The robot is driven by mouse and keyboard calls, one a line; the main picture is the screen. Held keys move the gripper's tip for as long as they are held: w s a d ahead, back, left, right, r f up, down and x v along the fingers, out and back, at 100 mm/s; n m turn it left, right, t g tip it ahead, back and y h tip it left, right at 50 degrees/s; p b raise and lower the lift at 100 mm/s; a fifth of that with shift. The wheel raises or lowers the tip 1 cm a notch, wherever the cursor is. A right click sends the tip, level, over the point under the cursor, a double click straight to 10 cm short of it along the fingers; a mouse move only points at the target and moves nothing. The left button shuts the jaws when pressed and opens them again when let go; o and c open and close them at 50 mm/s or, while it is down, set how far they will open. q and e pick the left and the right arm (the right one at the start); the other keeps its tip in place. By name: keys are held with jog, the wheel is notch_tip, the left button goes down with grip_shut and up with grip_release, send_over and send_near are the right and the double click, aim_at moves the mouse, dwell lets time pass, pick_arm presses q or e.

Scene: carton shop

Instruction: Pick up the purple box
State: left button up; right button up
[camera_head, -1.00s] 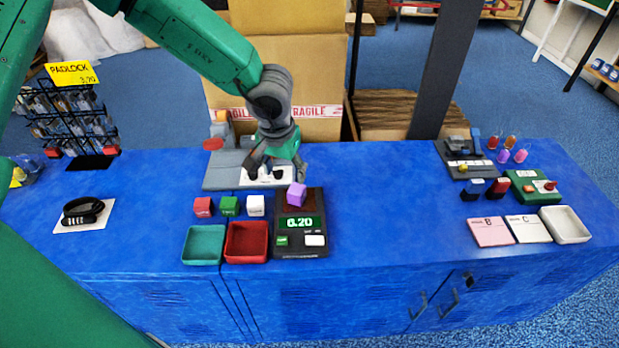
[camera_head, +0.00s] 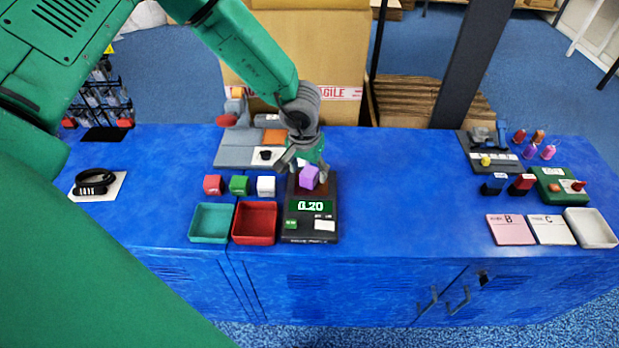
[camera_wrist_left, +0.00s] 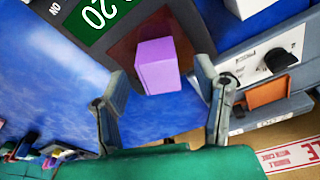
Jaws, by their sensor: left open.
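The purple box (camera_head: 309,177) sits on the pan of the black scale (camera_head: 311,222), whose green display appears to read 0.20. My left gripper (camera_head: 306,176) is at the box, coming down from behind it. In the left wrist view the purple box (camera_wrist_left: 157,66) stands just ahead of the gripper (camera_wrist_left: 162,82). The gripper's two fingers are spread apart, and the box is near their tips with gaps showing on both sides. My right gripper is in neither current view.
Red (camera_head: 213,185), green (camera_head: 239,185) and white (camera_head: 266,186) cubes stand in a row left of the scale. A teal tray (camera_head: 210,238) and a red tray (camera_head: 255,238) lie in front. A grey device (camera_head: 235,148) stands behind.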

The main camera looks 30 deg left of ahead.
pick_arm(q)
jog(key=f, duration=0.3)
jog(key=shift+w, duration=0.35)
jog(key=shift+r, duration=0.15)
grip_shut()
